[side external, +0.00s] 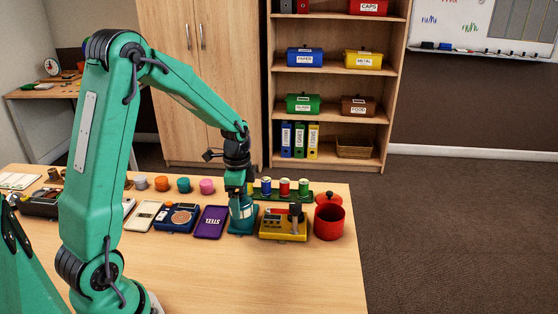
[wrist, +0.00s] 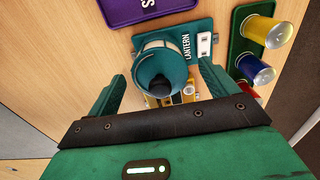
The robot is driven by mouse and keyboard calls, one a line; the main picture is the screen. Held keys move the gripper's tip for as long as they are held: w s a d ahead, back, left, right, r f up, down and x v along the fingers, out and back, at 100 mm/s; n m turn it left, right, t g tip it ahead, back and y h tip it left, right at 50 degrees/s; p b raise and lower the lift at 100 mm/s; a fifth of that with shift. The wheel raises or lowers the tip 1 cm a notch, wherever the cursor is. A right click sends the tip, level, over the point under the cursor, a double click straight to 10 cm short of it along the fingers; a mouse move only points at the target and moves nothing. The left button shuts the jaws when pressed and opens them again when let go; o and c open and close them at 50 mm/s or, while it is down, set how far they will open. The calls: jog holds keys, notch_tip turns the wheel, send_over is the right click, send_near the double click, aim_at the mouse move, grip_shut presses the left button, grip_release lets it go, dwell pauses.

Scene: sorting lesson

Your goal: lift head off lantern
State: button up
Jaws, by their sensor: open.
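The teal lantern (side external: 243,220) stands on the table, below my gripper (side external: 239,183). In the wrist view its flat base (wrist: 200,28) carries the word LANTERN and a small white panel. The round head (wrist: 148,47) has a pale band and a dark top, and sits between the two green fingers of my gripper (wrist: 161,72). The fingers are apart, one on each side of the head, with gaps showing. In the side view the gripper and wrist hide the top of the lantern.
A purple STEEL tray (side external: 210,222) lies left of the lantern. A yellow device (side external: 270,228) and a red pot (side external: 329,222) stand close on its right. A green rack (side external: 298,196) of coloured cans is behind. The table's front is clear.

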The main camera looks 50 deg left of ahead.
jog(key=shift+f, duration=1.15)
jog(key=c, duration=1.1)
